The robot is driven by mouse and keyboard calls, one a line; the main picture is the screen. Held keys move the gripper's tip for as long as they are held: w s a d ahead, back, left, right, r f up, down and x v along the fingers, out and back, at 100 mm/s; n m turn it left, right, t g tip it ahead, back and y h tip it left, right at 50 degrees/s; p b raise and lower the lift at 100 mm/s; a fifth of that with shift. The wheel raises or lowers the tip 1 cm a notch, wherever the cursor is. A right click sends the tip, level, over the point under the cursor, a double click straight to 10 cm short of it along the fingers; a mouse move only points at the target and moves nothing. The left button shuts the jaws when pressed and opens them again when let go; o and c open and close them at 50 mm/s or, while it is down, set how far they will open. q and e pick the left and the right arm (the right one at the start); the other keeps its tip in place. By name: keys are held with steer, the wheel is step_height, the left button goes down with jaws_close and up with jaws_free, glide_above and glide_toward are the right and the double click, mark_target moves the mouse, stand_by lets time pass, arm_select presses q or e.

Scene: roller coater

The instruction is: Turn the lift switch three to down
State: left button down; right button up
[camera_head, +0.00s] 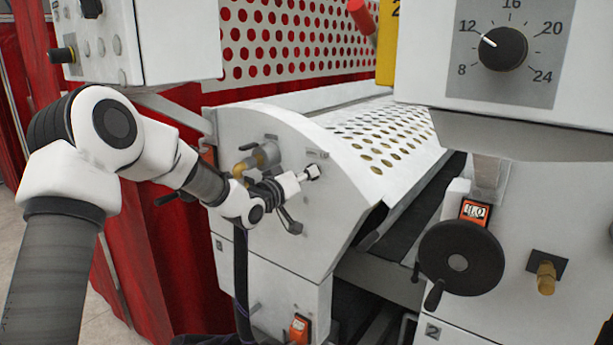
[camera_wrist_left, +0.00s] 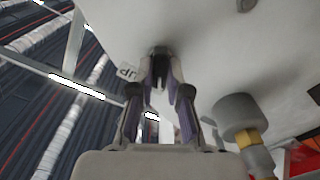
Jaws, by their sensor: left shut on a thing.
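The lift switch (camera_head: 314,171) is a small dark knob on the white side panel (camera_head: 345,215) of the machine section with the perforated cover. My left gripper (camera_head: 300,178) reaches it from the left and is shut on it. In the left wrist view the fingertips (camera_wrist_left: 161,78) close around the dark switch (camera_wrist_left: 159,51), with a small label reading "UP" (camera_wrist_left: 127,73) beside it, seen upside down. The fingers hide part of the switch, so I cannot tell which way it points. My right gripper is not in view.
A brass fitting with a grey knob (camera_head: 258,158) sits close to my left wrist and also shows in the left wrist view (camera_wrist_left: 237,115). To the right are a black handwheel (camera_head: 461,257), a brass valve (camera_head: 546,275) and a numbered dial (camera_head: 503,48). A control box (camera_head: 180,40) hangs above my arm.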

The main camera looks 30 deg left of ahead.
arm_select(q)
steer(key=c, duration=1.1)
jaws_free()
steer(key=shift+c, duration=0.2)
steer(key=s+a, duration=0.1)
steer(key=s, duration=1.1)
steer(key=shift+a, duration=0.35)
steer(key=shift+w+d, duration=0.1)
steer(key=shift+w, duration=0.05)
